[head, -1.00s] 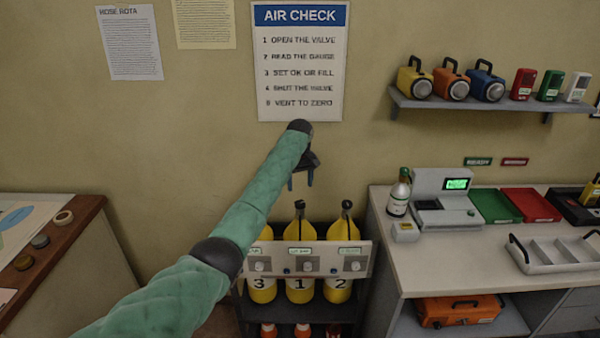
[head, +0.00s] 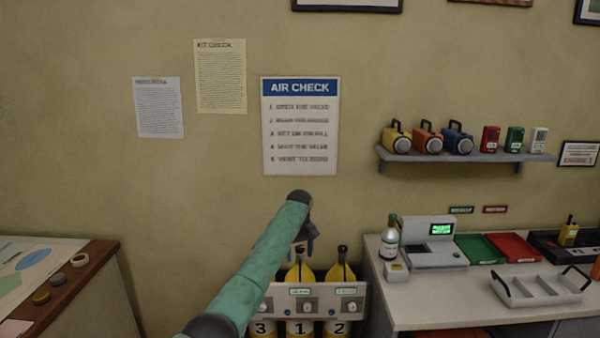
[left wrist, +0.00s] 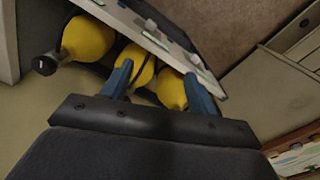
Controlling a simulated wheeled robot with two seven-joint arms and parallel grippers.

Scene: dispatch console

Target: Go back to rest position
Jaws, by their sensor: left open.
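My left gripper (head: 308,242) hangs at the end of my green-sleeved arm, above the rack of yellow air cylinders. In the left wrist view its two blue fingers (left wrist: 160,90) are apart with nothing held between them. Beyond the fingers are the yellow cylinders (left wrist: 90,38) and the rack's white panel (left wrist: 150,38). In the head view the panel (head: 318,301) has knobs, and the numbers 3, 1 and 2 show on the cylinders below it. My arm hides part of the left cylinder. My right gripper is not in view.
A counter (head: 420,306) at the right holds a grey console (head: 433,243), a green-capped bottle (head: 390,240), green and red trays, and a handled white tray (head: 540,290). A wall shelf (head: 465,155) holds lamps and small boxes. A wooden-edged table (head: 95,262) stands at the left.

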